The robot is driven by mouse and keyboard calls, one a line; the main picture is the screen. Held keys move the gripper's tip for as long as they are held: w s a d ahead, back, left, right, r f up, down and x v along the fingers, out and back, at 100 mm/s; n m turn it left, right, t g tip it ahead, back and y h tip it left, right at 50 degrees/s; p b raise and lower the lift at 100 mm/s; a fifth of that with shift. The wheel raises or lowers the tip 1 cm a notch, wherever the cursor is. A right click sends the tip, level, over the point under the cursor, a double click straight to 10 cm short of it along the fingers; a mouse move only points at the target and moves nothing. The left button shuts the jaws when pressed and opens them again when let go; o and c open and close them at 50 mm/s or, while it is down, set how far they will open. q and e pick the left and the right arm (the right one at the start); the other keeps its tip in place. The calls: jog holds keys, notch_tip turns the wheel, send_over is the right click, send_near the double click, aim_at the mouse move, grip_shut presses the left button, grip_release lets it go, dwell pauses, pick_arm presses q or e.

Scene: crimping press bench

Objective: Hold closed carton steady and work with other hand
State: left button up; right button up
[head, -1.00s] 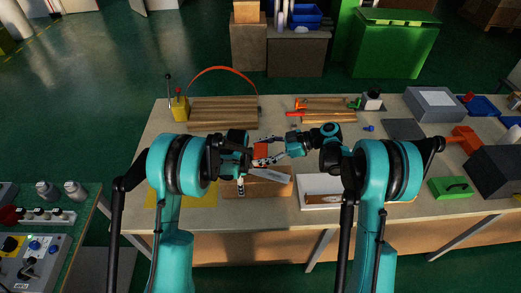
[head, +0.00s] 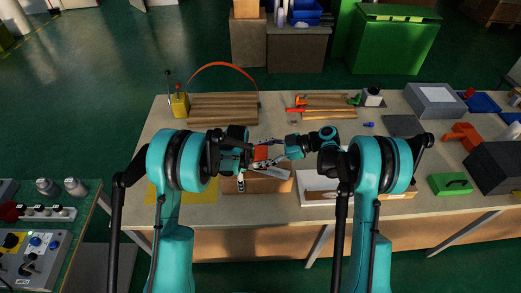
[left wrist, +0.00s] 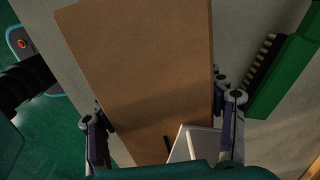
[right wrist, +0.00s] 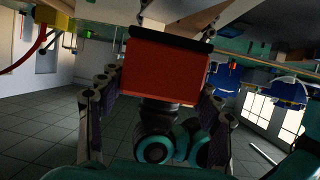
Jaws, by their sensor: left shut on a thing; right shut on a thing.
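A brown carton (head: 258,185) lies near the bench's front edge, below my grippers in the head view. My left gripper (head: 243,177) is at its left end, and the carton's broad brown face (left wrist: 140,75) fills the space between the fingers in the left wrist view. The left gripper is shut on it. A pale pointed piece (left wrist: 192,145) shows by the right finger there. My right gripper (head: 268,154) is shut on an orange-red block (right wrist: 165,70) with a black edge. The block (head: 261,153) is above the carton; whether they touch is unclear.
A white box (head: 315,187) stands right of the carton, and a yellow mat (head: 190,200) lies to the left. Behind are brown rolls (head: 222,110) and a yellow device (head: 179,105). A green box (head: 450,184) and an orange holder (head: 462,136) are at right.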

notch_tip(320, 180, down, 3)
jog(key=shift+r, duration=0.1)
jog(key=shift+d+f, duration=0.25)
jog(key=shift+s+d+f, duration=0.1)
jog(key=shift+d, duration=0.25)
jog(key=shift+c, duration=0.5)
jog(key=shift+s+d, duration=0.5)
jog(key=shift+d, duration=1)
jog(key=shift+s+d, duration=0.5)
jog(key=shift+d, duration=0.95)
jog(key=shift+s+d, duration=0.5)
jog(key=shift+d, duration=1)
jog(key=shift+w+a, duration=0.55)
jog(key=shift+a, duration=1.15)
jog(key=shift+w+a, duration=0.55)
jog(key=shift+a, duration=1.2)
jog(key=shift+w+a, duration=0.55)
jog(key=shift+a, duration=1.15)
jog(key=shift+d+r, duration=0.1)
jog(key=shift+r, duration=4)
pick_arm(q)
jog(key=o, duration=0.9)
